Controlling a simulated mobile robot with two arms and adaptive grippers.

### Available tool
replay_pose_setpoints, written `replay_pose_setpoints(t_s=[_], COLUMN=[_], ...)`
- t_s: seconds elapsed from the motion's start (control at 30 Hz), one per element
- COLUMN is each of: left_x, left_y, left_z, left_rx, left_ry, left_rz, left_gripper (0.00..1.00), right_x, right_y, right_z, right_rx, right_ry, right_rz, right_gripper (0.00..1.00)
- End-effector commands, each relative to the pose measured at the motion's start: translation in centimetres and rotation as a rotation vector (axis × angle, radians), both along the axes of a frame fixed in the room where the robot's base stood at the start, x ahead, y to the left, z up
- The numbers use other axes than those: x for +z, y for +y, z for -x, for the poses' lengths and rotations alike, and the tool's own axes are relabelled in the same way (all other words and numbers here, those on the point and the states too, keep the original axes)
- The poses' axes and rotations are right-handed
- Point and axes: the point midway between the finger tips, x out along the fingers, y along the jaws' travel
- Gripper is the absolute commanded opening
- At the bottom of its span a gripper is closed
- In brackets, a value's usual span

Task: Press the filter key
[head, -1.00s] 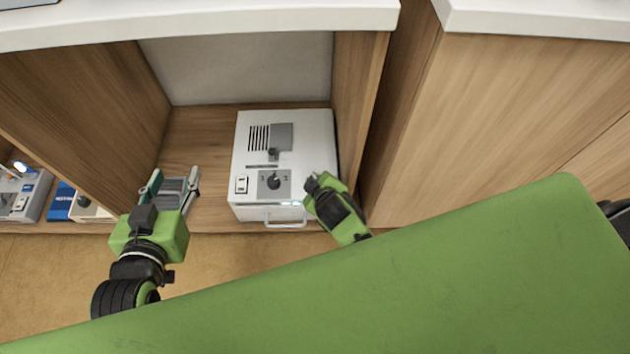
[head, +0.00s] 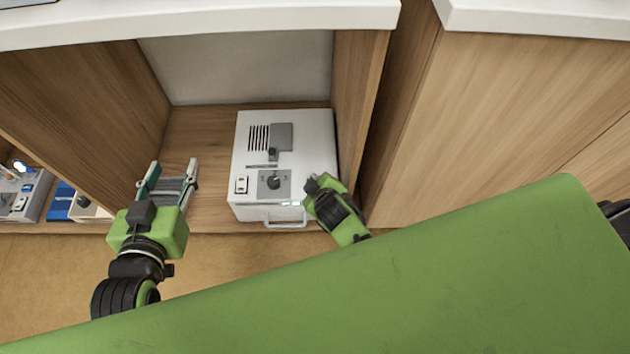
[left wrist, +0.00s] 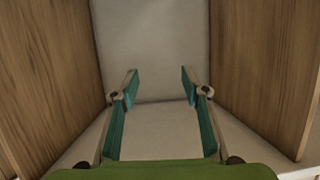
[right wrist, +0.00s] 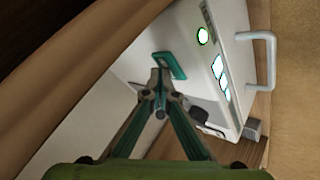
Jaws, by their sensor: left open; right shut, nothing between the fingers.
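A white boxy device (head: 310,140) stands in the open cupboard bay. My left gripper (head: 173,166) is open and empty, left of the device.
Wooden side panels (head: 355,110) bound the bay, the right one close beside the device. A metal handle (head: 286,224) sticks out from the device's front. More equipment and a blue box (head: 60,203) stand in the left bay.

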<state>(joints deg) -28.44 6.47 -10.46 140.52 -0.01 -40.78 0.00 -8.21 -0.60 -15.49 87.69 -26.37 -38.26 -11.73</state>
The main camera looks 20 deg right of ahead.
Motion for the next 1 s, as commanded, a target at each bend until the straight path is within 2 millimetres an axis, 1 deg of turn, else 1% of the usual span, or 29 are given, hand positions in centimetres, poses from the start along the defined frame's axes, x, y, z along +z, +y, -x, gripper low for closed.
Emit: replay_pose_setpoints(t_s=[0.4,0.7,1.0], left_x=[-0.3,-2.1,-3.3], left_y=[0.0,0.3,0.8], left_z=[0.2,1.2,2.0], left_rx=[0.0,0.003,0.01], left_ry=[0.011,0.096,0.167], left_rz=[-0.001,-0.018,-0.037], left_gripper=[0.42,0.42,0.42], right_x=[-0.1,0.2,0.5], right_y=[0.0,0.0,0.0], right_z=[0.1,0.1,0.1], right_rx=[-0.001,-0.001,-0.001], right_ry=[0.003,0.004,0.002], right_rz=[0.001,0.0,0.0], right_gripper=[0.0,0.0,0.0])
